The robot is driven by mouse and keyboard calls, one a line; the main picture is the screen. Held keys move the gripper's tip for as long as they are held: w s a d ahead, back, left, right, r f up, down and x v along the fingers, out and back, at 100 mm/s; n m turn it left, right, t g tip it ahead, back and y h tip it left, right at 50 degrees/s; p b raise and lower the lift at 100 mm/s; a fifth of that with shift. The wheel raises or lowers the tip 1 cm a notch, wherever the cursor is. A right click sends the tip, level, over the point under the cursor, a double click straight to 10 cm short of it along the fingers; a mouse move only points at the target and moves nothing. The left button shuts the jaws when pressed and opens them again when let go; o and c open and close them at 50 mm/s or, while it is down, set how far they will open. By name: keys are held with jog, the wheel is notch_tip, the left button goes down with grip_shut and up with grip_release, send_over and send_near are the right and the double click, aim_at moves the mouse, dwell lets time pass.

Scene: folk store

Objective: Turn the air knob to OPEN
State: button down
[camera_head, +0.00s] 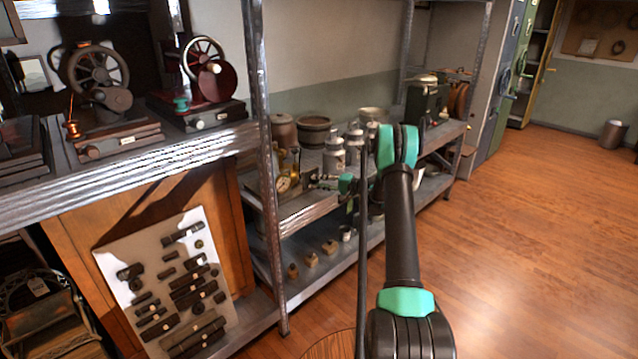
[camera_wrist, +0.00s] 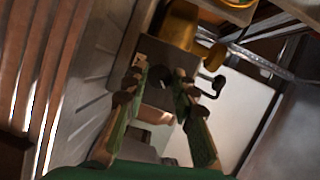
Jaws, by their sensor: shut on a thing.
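My gripper (camera_wrist: 163,82) shows in the wrist view with its two green-padded fingers on either side of a dark grey, boxy part, which I take to be the air knob (camera_wrist: 157,82). The fingers are shut on it. Any OPEN marking is too small or hidden to read. In the head view, my gripper (camera_head: 328,184) reaches left to the middle shelf, beside a round gauge (camera_head: 283,184) and brass fittings. My arm partly hides that spot.
Grey jars (camera_head: 334,158) and a dark pot (camera_head: 314,131) stand close behind my gripper on the metal shelf. A shelf post (camera_head: 268,190) rises to the left. Wheeled machines (camera_head: 97,75) sit on the upper left shelf. The wooden floor (camera_head: 530,220) at right is clear.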

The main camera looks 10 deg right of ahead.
dwell(0.3)
jog(key=c, duration=1.2)
grip_release()
jog(key=v, duration=1.2)
jog(key=shift+r, duration=0.1)
